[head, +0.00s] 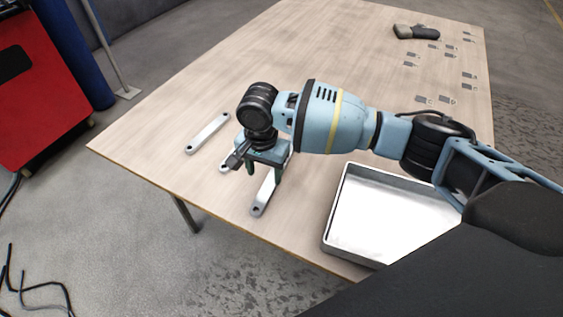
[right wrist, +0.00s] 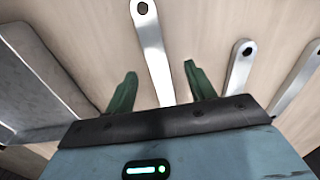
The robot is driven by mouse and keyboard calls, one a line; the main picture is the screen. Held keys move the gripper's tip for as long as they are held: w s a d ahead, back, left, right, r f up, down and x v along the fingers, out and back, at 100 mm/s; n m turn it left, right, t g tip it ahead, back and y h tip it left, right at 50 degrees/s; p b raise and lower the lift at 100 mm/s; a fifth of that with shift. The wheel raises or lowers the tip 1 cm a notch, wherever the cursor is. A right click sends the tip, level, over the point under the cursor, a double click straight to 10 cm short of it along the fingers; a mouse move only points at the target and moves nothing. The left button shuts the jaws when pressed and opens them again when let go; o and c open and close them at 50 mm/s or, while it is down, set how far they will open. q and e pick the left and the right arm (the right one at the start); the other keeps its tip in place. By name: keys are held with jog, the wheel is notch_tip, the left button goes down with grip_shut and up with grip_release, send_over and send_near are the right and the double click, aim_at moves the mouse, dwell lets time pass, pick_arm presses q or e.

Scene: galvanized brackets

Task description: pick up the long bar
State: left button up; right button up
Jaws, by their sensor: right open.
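Three pale metal bars with end holes lie on the wooden table. The one nearest the tray (head: 262,198) runs under my right gripper (head: 264,172) and looks longest, though the gripper hides part of it. In the right wrist view this bar (right wrist: 153,52) passes between the two green fingers of the open, empty gripper (right wrist: 160,70). I cannot tell how far above it the fingertips are. A middle bar (head: 225,166) is mostly hidden behind the gripper; it also shows in the right wrist view (right wrist: 238,68). A third bar (head: 207,133) lies farther left. My left gripper is not in view.
A shallow metal tray (head: 327,233) stands at the table's near edge, right of the bars. Dark gloves (head: 416,32) and several small brackets (head: 411,54) lie at the far right. The wooden table (head: 205,80) is clear beyond the bars. A red cabinet (head: 45,95) stands off the table.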

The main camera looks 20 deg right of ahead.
aim_at(268, 187)
jog(key=f, duration=0.5)
jog(key=shift+s+d+b, duration=0.2)
jog(key=shift+b, duration=0.2)
grip_shut()
